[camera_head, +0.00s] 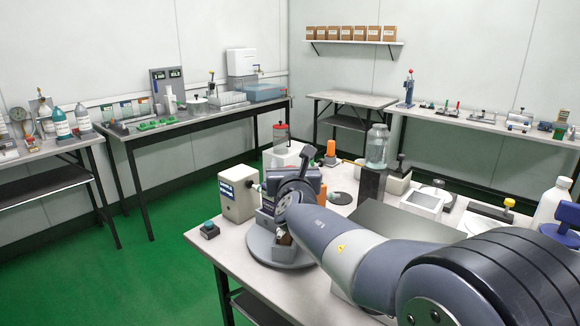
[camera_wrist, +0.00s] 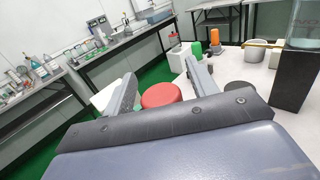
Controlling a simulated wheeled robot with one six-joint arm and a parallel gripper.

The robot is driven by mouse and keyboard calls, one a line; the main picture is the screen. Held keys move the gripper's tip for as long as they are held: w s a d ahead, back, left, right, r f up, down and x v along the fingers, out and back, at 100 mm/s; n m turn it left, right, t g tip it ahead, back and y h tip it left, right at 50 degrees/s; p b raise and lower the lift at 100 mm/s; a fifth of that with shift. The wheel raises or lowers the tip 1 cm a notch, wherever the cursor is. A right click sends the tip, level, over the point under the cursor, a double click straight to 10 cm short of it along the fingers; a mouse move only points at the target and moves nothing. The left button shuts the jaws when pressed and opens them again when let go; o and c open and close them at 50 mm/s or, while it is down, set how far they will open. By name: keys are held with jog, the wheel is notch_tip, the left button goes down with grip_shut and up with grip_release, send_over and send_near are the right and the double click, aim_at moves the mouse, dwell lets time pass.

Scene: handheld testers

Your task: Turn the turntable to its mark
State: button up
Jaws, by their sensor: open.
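The turntable (camera_head: 262,250) is a grey round disc at the front left of the near table in the head view. Small boxes stand on it, one with a dark blue label and one brown (camera_head: 283,238). My arm and wrist cover its right and upper part. No mark can be made out on it. My gripper (camera_wrist: 161,72) is open, with its two grey fingers spread and nothing held between them. In the head view it is above the far side of the disc, partly hidden by my wrist. The turntable cannot be made out in the wrist view.
A beige box (camera_head: 238,195) stands left of the disc, with a green-topped button box (camera_head: 209,230) in front. A red-lidded jar (camera_head: 281,143), orange pieces (camera_head: 331,150) and a glass jar on a black block (camera_head: 371,185) stand behind.

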grip_shut()
dwell(0.5)
